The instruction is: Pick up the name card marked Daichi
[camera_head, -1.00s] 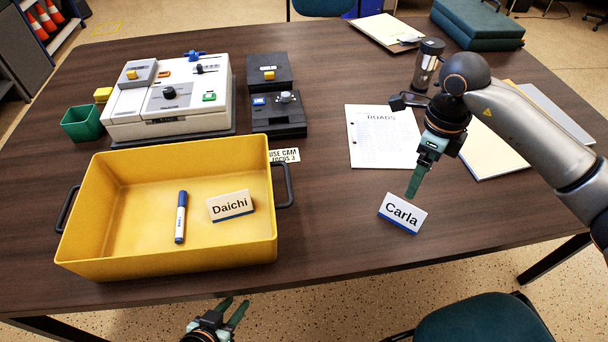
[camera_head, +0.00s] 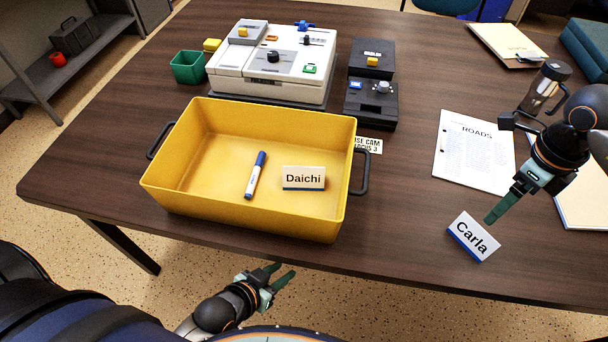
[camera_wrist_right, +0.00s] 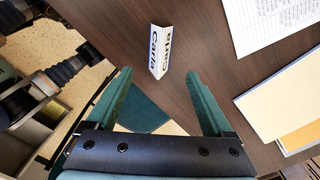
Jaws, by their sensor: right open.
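The name card marked Daichi (camera_head: 303,178) stands inside the yellow tray (camera_head: 250,220), on its floor toward the right side. A second name card, marked Carla (camera_head: 473,236), stands on the table; it also shows in the right wrist view (camera_wrist_right: 158,50). My right gripper (camera_head: 492,216) is just above and beside the Carla card, its fingers apart and empty. In the right wrist view its fingers (camera_wrist_right: 160,80) are open, with the Carla card beyond the tips. My left gripper (camera_head: 281,272) hangs in front of the table's near edge, below the tray, with its fingers apart and empty.
A blue-capped marker (camera_head: 256,175) lies in the tray left of the Daichi card. A white control console (camera_head: 270,65) and black boxes (camera_head: 370,100) stand behind the tray. A ROADS sheet (camera_head: 473,150) and a tumbler (camera_head: 545,85) are at right. Table between tray and Carla card is clear.

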